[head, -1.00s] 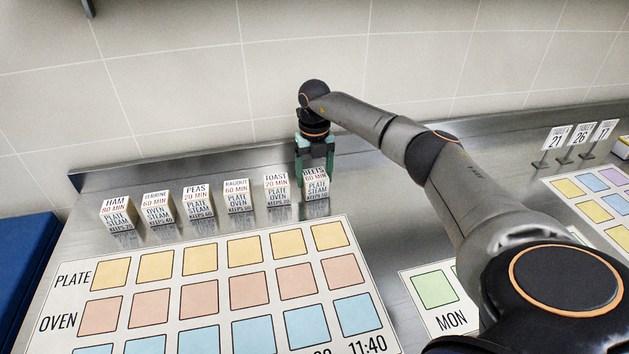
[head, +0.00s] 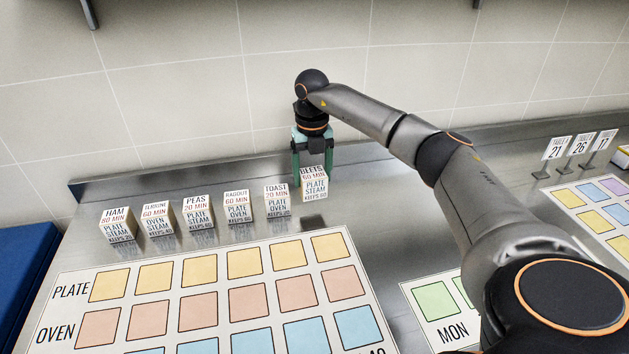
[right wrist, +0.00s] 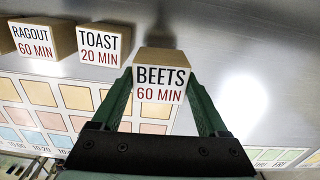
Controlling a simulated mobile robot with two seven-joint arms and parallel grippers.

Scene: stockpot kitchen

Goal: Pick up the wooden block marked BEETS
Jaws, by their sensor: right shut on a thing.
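The wooden block marked BEETS (head: 314,188) is at the right end of the row of blocks in the head view. Its front reads PLATE STEAM and its top reads BEETS 60 MIN. My right gripper (head: 312,172) is shut on it from above, one green finger on each side. The block appears upright and a little above the steel counter. In the right wrist view the BEETS block (right wrist: 160,84) sits between the green fingers (right wrist: 163,92), its label facing the camera. My left gripper is not in view.
A printed board (head: 215,300) with coloured squares lies in front. Number stands (head: 579,146) are at the right. The tiled wall is close behind.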

